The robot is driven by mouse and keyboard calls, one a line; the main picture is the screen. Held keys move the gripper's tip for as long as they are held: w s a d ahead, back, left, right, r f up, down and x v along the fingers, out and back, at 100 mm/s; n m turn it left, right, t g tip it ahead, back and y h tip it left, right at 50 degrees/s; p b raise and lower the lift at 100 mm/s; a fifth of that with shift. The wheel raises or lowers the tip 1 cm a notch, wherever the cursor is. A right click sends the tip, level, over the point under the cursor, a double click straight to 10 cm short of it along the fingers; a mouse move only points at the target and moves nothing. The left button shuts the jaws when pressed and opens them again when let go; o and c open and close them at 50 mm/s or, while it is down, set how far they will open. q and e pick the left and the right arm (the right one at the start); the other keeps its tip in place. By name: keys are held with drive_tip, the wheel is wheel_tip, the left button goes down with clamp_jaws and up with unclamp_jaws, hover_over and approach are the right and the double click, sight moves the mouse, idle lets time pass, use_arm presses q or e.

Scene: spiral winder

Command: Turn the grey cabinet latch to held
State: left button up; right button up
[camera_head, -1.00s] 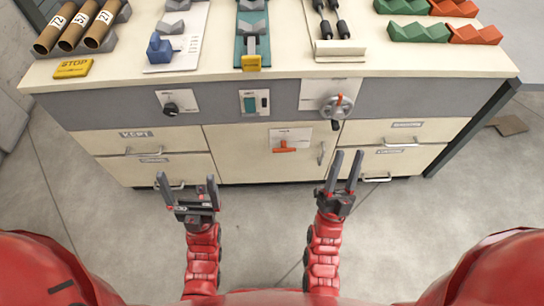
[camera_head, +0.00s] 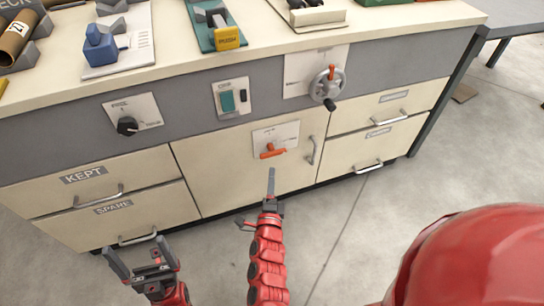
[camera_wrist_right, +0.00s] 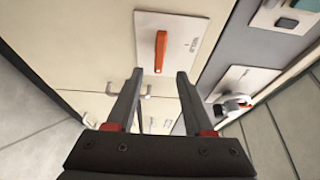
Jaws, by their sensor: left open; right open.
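The cabinet latch shows as an orange lever (camera_head: 273,153) on a pale plate (camera_head: 287,131) on the cream cabinet door; I see no grey lever there. The lever lies nearly level in the head view, and also shows in the right wrist view (camera_wrist_right: 160,52). My right gripper (camera_head: 270,174) is below the plate, seen nearly edge-on. In the wrist view its fingers (camera_wrist_right: 159,76) are apart and empty, with the lever ahead between and beyond the tips. My left gripper (camera_head: 139,253) is open and empty, low in front of the left drawers.
A door handle (camera_head: 311,151) is right of the plate. A black knob (camera_head: 127,126), a switch panel (camera_head: 231,99) and a handwheel (camera_head: 328,84) are above on the grey strip. Drawers with bar handles flank the door. Floor in front is clear.

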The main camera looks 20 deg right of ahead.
sight(273, 156)
drive_tip(key=b+x, duration=0.2)
drive_tip(key=x, duration=0.8)
drive_tip(key=shift+w+f, duration=0.1)
drive_tip(key=shift+w+d, duration=0.1)
drive_tip(key=shift+w, duration=0.25)
clamp_jaws()
